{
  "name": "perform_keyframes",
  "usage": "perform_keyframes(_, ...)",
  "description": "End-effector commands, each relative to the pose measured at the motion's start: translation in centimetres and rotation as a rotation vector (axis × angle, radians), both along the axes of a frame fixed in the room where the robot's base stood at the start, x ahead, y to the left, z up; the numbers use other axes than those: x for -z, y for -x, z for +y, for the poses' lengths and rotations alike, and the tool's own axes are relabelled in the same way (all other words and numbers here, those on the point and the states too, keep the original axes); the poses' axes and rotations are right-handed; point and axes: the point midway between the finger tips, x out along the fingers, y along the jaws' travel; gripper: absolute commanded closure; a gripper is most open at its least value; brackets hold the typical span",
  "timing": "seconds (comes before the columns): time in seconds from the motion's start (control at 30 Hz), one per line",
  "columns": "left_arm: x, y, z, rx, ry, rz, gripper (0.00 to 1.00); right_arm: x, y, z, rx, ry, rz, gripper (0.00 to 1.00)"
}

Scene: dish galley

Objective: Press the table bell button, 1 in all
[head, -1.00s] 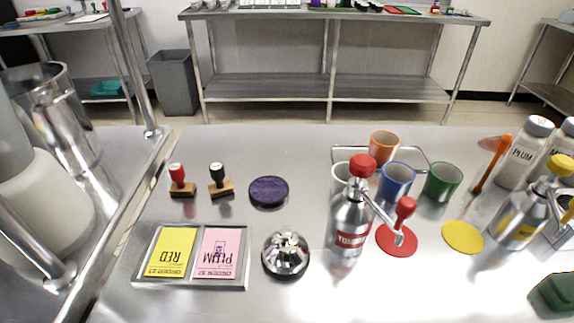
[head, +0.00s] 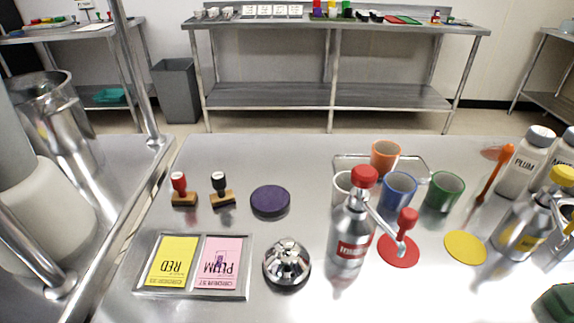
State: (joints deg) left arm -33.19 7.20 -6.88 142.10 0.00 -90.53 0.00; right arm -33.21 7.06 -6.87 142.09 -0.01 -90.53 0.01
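The table bell (head: 287,265) is a shiny silver dome on a dark base, standing on the steel table at the lower middle of the head view. Its button is the small knob at the top of the dome. Nothing touches it. It stands just right of a metal tray (head: 248,293) that holds a yellow RED card (head: 172,262) and a pink PLUM card (head: 218,262). Neither of my grippers can be made out in the head view.
A steel bottle with a red cap (head: 352,235) stands right of the bell. Cups, including a blue one (head: 398,190), stand further right. The table front near the bell is clear.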

Motion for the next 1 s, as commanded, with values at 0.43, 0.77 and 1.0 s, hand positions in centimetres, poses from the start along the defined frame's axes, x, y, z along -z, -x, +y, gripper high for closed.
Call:
perform_keyframes(0.43,0.00,-0.01,-0.13,-0.004,0.005,0.000,1.00,0.01,0.03,0.00,0.000,0.000,0.001,0.41)
perform_keyframes(0.77,-0.01,0.00,-0.26,-0.007,0.011,0.001,1.00,0.01,0.03,0.03,0.001,-0.001,0.001,0.41)
perform_keyframes(1.0,0.00,0.00,-0.25,-0.006,0.009,0.000,1.00,0.01,0.04,0.10,0.002,-0.004,0.001,0.41)
